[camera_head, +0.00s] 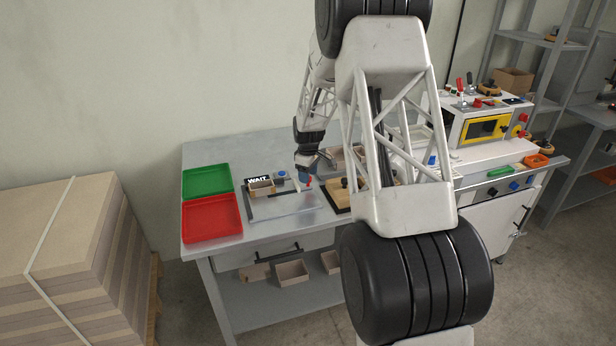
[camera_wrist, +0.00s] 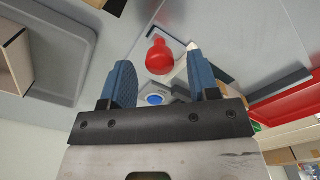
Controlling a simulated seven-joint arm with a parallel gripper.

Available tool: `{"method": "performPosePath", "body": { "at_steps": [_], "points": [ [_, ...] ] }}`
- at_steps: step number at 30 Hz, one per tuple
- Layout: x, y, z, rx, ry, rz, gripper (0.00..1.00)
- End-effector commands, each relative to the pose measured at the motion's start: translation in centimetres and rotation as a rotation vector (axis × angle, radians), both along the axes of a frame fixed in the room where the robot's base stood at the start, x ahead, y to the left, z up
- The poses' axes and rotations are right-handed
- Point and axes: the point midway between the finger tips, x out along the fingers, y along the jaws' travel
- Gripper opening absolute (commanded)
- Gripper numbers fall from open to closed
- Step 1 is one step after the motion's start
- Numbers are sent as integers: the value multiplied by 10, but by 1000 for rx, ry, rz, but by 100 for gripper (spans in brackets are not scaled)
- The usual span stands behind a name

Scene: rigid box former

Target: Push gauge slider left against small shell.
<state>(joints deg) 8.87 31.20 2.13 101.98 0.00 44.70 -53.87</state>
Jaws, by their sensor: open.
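The gauge plate (camera_head: 290,208) lies on the bench with a small tan shell (camera_head: 262,188) at its back left, in front of the WAIT sign. The slider's red knob (camera_head: 309,183) is right of the shell, with a gap between them. My gripper (camera_head: 305,178) is low over the right part of the gauge, beside the knob. In the wrist view the red knob (camera_wrist: 159,56) shows between my two open blue fingertips (camera_wrist: 160,68); contact cannot be told. The slider's body is mostly hidden. The small shell is not clear in the wrist view.
A blue button (camera_head: 282,174) is behind the gauge, also in the wrist view (camera_wrist: 153,99). Green (camera_head: 207,168) and red (camera_head: 236,228) trays stand left. My arm hides part of the bench.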

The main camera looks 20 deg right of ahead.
Motion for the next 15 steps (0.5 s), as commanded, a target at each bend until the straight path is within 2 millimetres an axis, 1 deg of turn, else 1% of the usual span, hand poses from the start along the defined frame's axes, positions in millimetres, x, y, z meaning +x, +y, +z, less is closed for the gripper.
{"method": "performPosePath", "body": {
  "at_steps": [3, 6, 14, 15],
  "points": [
    [0, 0, -7, 0, 0, 0, 55],
    [0, 0, -10, 0, 0, 0, 55],
    [0, 0, -11, 0, 0, 0, 55],
    [0, 0, -11, 0, 0, 0, 52]
  ]
}}
